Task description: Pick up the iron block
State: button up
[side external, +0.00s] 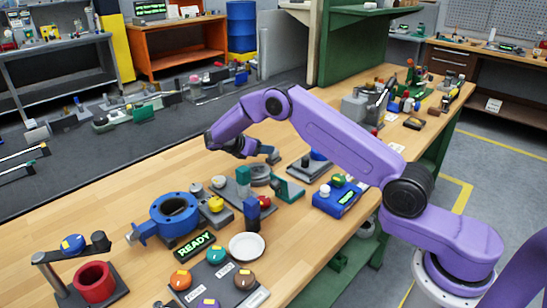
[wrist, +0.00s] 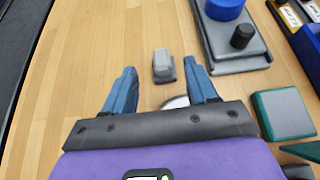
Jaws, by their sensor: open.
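A small grey block (wrist: 163,65), which looks like the iron block, stands on the wooden table in the wrist view. Its top is lighter than its darker base. My gripper (wrist: 160,80) is open, with two blue fingers spread to the left and right. The block shows between and just beyond the fingertips in the picture, with nothing held. In the side external view my gripper (side external: 268,152) hangs over the middle of the workbench, and I cannot pick out the block there.
A grey plate with a black knob (wrist: 243,35) and a blue cylinder lies right of the block. A green block (wrist: 283,113) is further right. A pale round thing (wrist: 175,102) is partly hidden by my gripper. The table left of the block is clear.

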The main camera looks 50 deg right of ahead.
aim_at(269, 160)
jog(key=shift+a+f+x, duration=0.1)
jog(key=shift+f+x, duration=0.1)
jog(key=shift+x, duration=1.2)
jog(key=shift+a+f+x, duration=0.1)
jog(key=shift+f+x, duration=0.1)
jog(key=shift+x, duration=1.15)
grip_shut()
